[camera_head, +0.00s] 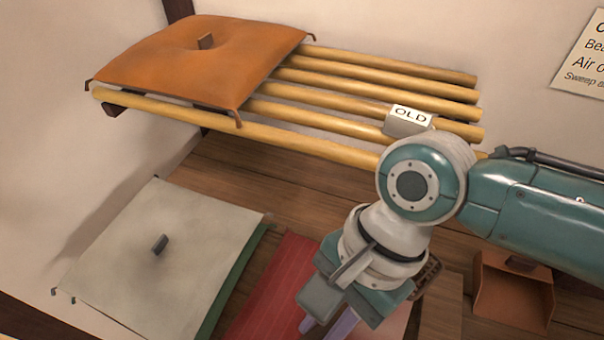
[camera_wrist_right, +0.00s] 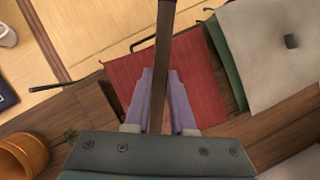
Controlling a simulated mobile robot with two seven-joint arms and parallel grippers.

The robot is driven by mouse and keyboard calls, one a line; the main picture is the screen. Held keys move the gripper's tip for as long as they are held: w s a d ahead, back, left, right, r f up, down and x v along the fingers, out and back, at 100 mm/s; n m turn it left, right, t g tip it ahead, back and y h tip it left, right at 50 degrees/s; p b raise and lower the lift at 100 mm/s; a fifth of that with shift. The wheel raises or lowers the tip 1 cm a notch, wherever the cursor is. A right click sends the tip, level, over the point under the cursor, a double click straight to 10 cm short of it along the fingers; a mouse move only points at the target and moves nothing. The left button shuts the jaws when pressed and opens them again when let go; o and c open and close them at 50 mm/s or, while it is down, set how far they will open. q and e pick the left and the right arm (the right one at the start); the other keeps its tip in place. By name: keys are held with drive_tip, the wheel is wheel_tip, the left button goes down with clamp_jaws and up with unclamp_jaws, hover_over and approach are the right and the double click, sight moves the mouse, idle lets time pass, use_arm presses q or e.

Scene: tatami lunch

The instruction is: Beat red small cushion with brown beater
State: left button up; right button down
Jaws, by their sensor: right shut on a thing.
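The red small cushion (camera_head: 272,290) lies low on the wooden floor, right of the grey cushion, partly hidden by my right gripper in the head view. It shows flat and striped in the right wrist view (camera_wrist_right: 205,75). My right gripper (camera_wrist_right: 160,75) is shut on a brown stick-like handle (camera_wrist_right: 163,40), which I take as the beater's. The handle runs out of the top of the wrist view, so its far end is hidden there. In the head view the right gripper (camera_head: 335,325) is above the cushion's right side. My left gripper is not in view.
A grey cushion (camera_head: 165,265) overlaps a green one (camera_head: 232,290). An orange dustpan (camera_head: 515,295) is at right. An orange pot (camera_wrist_right: 22,155) shows in the wrist view.

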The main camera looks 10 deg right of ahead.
drive_tip(key=shift+f+b, duration=0.2)
drive_tip(key=shift+b, duration=0.1)
wheel_tip(320, 180, down, 10)
drive_tip(key=b, duration=0.8)
wheel_tip(320, 180, up, 11)
drive_tip(key=p, duration=1.2)
drive_tip(key=shift+f, duration=0.35)
drive_tip(key=shift+s, duration=0.1)
